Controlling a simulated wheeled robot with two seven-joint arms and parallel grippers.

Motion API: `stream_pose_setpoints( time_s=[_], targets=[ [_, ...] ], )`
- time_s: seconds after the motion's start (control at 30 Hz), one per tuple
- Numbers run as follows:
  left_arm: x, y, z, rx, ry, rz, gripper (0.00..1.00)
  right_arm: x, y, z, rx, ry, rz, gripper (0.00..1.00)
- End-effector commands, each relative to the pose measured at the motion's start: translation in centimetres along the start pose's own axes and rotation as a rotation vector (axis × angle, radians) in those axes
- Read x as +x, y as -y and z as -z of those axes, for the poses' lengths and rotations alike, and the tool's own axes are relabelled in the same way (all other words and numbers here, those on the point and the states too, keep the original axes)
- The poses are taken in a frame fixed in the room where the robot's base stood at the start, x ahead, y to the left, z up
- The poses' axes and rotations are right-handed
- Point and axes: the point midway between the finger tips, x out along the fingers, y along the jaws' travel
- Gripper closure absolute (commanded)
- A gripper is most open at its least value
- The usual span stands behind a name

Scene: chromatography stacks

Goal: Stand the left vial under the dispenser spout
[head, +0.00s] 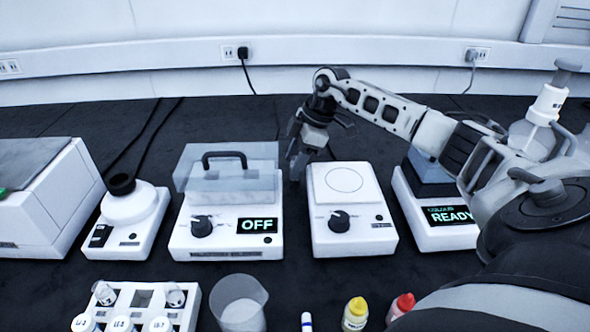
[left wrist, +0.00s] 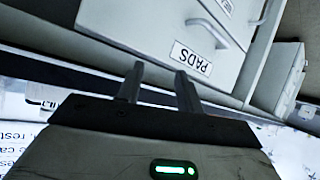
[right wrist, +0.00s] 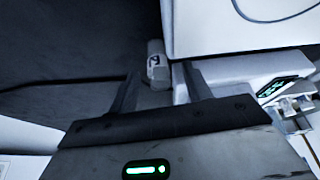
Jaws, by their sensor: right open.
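A white rack (head: 192,312) at the front left of the head view holds several vials. A clear vial (head: 104,293) stands in its back left and another (head: 175,295) in its back right. White-capped vials stand along its front. The dispenser (head: 548,104), a bottle with a white pump top, is at the right, partly hidden by my right arm; I cannot make out its spout. My right gripper (head: 310,150) is open behind the flat-topped device, far from the rack. A small pale object (right wrist: 156,66) shows between its fingers. My left gripper (left wrist: 161,85) is open and empty, facing drawers.
An OFF box with a clear lid (head: 226,167), a flat plate device (head: 347,208) and a READY unit (head: 440,225) stand in a row. A beaker (head: 240,305) and yellow-capped bottle (head: 355,313) stand in front. A PADS drawer (left wrist: 200,50) faces my left gripper.

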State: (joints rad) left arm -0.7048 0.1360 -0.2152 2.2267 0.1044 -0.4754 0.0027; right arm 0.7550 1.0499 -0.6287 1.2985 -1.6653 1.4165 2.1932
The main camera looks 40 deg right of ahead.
Motion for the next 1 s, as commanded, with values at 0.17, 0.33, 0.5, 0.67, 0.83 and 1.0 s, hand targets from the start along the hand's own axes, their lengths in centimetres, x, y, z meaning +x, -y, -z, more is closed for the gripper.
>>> stream_pose_setpoints(
  time_s=[0.17,0.33,0.5,0.67,0.83,1.0],
  targets=[
    [0.0,0.0,0.0,0.0,0.0,0.0,0.64,0.0,0.0,0.0,0.0,0.0,0.0,0.71],
    [0.0,0.0,0.0,0.0,0.0,0.0,0.64,-0.1,0.0,0.0,0.0,0.0,0.001,0.99],
    [0.0,0.0,0.0,0.0,0.0,-0.001,0.64,-0.1,0.0,0.0,0.0,0.0,0.0,1.0],
    [-0.1,0.0,0.1,0.0,0.0,-0.001,0.64,-0.9,0.0,0.4,0.0,-0.001,-0.001,1.0],
    [-0.3,-0.1,0.3,-0.001,0.001,-0.001,0.64,-3.9,-0.1,1.6,-0.001,-0.003,-0.004,1.0],
    [-0.3,-0.1,0.3,-0.004,0.008,-0.001,0.64,-7.0,-0.1,2.9,-0.002,-0.002,-0.003,1.0]
  ],
)
